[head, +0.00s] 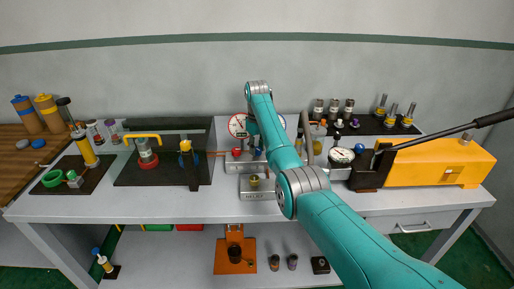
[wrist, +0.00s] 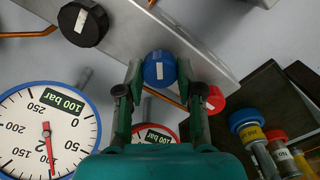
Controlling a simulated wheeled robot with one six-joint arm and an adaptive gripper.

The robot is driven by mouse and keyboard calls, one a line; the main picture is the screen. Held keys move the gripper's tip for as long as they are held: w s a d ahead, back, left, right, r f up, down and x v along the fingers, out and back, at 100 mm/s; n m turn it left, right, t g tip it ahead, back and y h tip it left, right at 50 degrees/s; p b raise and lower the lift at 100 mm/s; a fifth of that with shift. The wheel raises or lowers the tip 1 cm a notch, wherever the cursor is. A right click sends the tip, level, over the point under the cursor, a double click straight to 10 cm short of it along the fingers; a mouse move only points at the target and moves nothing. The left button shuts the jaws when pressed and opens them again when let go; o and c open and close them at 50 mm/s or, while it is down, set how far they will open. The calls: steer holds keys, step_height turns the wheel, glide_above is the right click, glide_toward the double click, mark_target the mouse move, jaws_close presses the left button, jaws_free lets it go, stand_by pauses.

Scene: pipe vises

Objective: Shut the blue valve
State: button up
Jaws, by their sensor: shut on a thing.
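The blue valve knob (wrist: 159,73) has a white stripe on its face and sits on a grey metal panel (wrist: 205,62) in the wrist view. My gripper (wrist: 159,80) has a finger on each side of it and is shut on it. A red knob (wrist: 215,100) is just right of the right finger, partly hidden. A black knob (wrist: 82,23) is at the upper left. In the head view my arm covers most of the valve area, and the blue knob cannot be made out clearly; the red knob (head: 237,152) shows left of my arm.
A blue-rimmed gauge (wrist: 45,130) and a red-rimmed gauge (wrist: 155,133), both marked 100 bar, are close to my gripper. Capped cylinders (wrist: 255,140) stand at the right. On the bench (head: 90,207), a yellow pump (head: 435,165) with a long black lever is right of my arm.

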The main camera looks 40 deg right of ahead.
mark_target(257, 149)
steer(key=m, duration=0.3)
steer(key=shift+m, duration=2.3)
steer(key=o, duration=1.2)
steer(key=shift+c, duration=0.2)
steer(key=shift+r, duration=3.75)
